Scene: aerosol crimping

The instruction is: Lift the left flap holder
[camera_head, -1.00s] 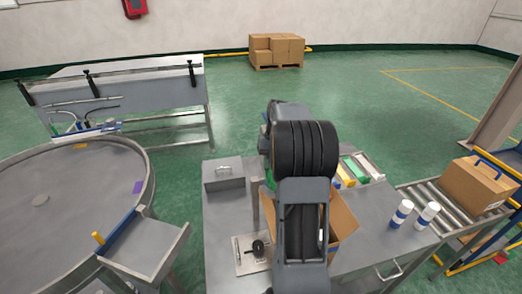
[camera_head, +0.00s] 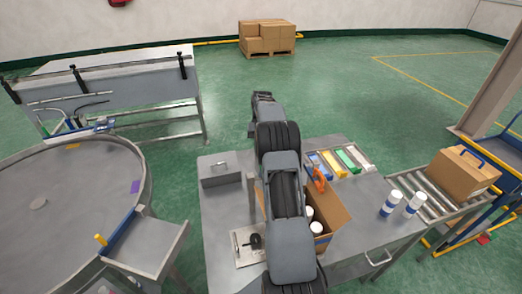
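An open cardboard carton (camera_head: 335,212) stands on the grey table, partly behind my arm, with white-topped cans (camera_head: 316,228) inside. An orange clip-like piece (camera_head: 319,178) sits at the carton's far edge; it may be a flap holder. The carton's left side is hidden behind my arm, and I cannot make out a left flap holder. My arm reaches up the picture across the table. Its dark far end (camera_head: 263,97) is beyond the table's back edge, apart from the carton; fingers cannot be told there.
A tray of coloured packs (camera_head: 346,160) lies behind the carton. Two white-and-blue cans (camera_head: 390,204) stand at the table's right. A grey lidded box (camera_head: 220,172) and a plate with a black knob (camera_head: 247,246) are at left. A roller conveyor (camera_head: 428,196) bears a closed carton.

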